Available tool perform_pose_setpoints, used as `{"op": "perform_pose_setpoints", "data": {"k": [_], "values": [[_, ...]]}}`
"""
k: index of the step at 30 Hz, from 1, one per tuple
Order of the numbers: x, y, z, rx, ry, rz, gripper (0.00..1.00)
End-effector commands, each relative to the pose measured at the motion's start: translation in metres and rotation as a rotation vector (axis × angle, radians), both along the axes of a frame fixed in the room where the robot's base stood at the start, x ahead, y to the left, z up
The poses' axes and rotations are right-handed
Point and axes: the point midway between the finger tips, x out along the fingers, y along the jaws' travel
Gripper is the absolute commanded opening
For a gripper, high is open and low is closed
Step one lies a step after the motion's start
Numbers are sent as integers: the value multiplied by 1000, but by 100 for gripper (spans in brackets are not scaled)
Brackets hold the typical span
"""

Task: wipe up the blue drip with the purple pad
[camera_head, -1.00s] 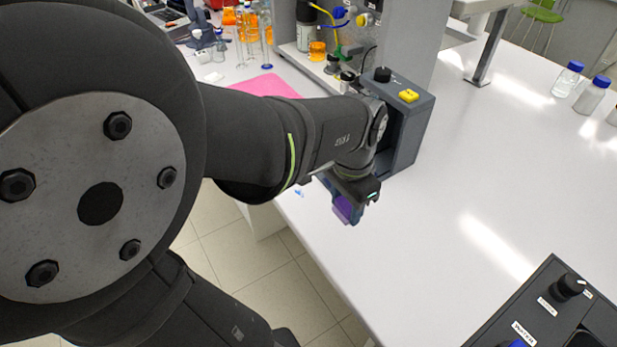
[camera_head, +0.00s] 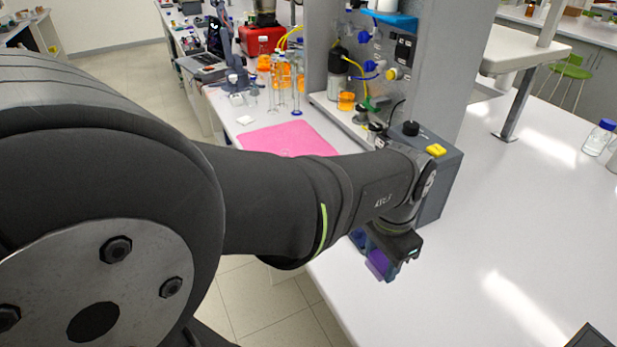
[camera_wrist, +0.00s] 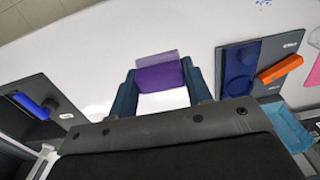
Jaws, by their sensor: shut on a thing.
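The purple pad (camera_wrist: 160,75) is between the fingers of my gripper (camera_wrist: 158,84), which is shut on it. The pad also shows in the head view (camera_head: 378,264), held at the end of my arm over the white bench; whether it touches the surface I cannot tell. The blue drip (camera_wrist: 264,2) shows as small blue marks on the white bench at the top edge of the wrist view, up and right of the pad and apart from it. I do not make out the drip in the head view now.
A grey box with a yellow button (camera_head: 436,150) stands right behind my gripper. A pink mat (camera_head: 262,138), glassware and orange-filled vessels (camera_head: 281,75) lie farther back. The wrist view shows a dark unit with an orange bar (camera_wrist: 281,68) at right. The bench at right is mostly clear.

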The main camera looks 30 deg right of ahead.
Motion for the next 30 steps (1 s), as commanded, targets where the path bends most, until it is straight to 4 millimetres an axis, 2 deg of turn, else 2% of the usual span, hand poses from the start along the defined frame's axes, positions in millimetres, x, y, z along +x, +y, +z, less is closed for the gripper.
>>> {"op": "perform_pose_setpoints", "data": {"k": [5, 9, 15, 18, 24, 30], "values": [[44, -6, -4, 1, 1, 10, 27], [95, -7, -10, 2, 1, 12, 27], [160, 4, -21, 2, 2, 9, 27], [184, 11, -25, 1, 1, 6, 27], [207, 19, -30, 0, 0, 1, 27], [210, 20, -37, 1, 1, 0, 27]]}}
